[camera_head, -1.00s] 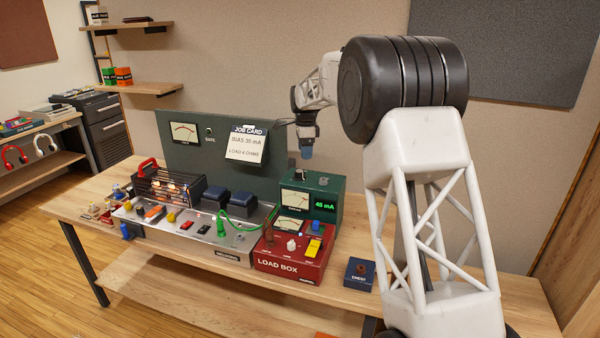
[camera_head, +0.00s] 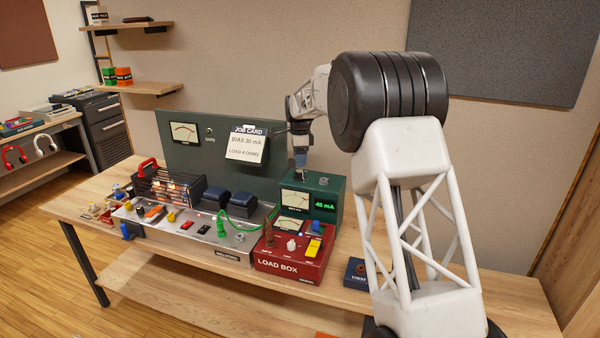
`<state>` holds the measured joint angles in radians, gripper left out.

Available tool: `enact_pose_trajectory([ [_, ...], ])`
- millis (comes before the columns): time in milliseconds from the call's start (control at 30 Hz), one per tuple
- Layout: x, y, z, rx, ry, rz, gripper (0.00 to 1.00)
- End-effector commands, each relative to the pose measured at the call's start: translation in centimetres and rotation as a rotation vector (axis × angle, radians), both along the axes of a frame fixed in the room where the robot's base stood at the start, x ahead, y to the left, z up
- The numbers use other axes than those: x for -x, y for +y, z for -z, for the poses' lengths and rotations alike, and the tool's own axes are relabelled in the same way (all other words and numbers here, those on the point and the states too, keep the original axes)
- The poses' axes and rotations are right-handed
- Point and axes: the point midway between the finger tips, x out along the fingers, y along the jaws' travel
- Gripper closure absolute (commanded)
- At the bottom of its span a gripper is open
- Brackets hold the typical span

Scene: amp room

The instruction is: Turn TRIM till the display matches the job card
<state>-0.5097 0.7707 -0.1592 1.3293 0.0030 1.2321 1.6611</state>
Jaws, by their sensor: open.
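The job card (camera_head: 246,146) is pinned on the dark green back panel; it reads BIAS, a figure that looks like 30 mA, and LOAD 4 OHMS. The green meter box (camera_head: 334,196) has a lit green display (camera_head: 325,206) that looks like 45 mA, beside a needle meter (camera_head: 295,200). A small control (camera_head: 323,181) sits on the box's top. No TRIM label is readable, so I cannot tell which control is TRIM. My gripper (camera_head: 300,167) points down just over the left part of the box's top. It is open; its fingertips are small, and contact is unclear.
The red load box (camera_head: 290,266) stands in front of the green box, with a yellow switch and a white knob. The amplifier chassis (camera_head: 190,240) with glowing tubes lies left, and a green cable (camera_head: 240,228) arches near the load box. A small dark blue box (camera_head: 356,271) is partly behind my arm.

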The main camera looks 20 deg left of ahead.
Motion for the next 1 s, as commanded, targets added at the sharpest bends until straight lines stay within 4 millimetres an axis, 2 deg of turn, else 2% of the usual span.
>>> enact_pose_trajectory([
  [200, 0.1, 0.0, 2.8, 0.001, 0.002, 0.000, 0.36],
  [433, 0.2, -0.1, 5.0, 0.000, 0.001, 0.000, 0.36],
  [600, 0.2, -0.1, 5.8, 0.000, 0.000, 0.000, 0.36],
  [867, 0.2, -0.1, 5.8, 0.000, 0.000, 0.000, 0.36],
  [900, 0.2, -0.1, 5.8, 0.000, 0.000, 0.000, 0.38],
  [1000, 0.2, -0.1, 5.8, 0.000, 0.000, 0.000, 0.53],
])
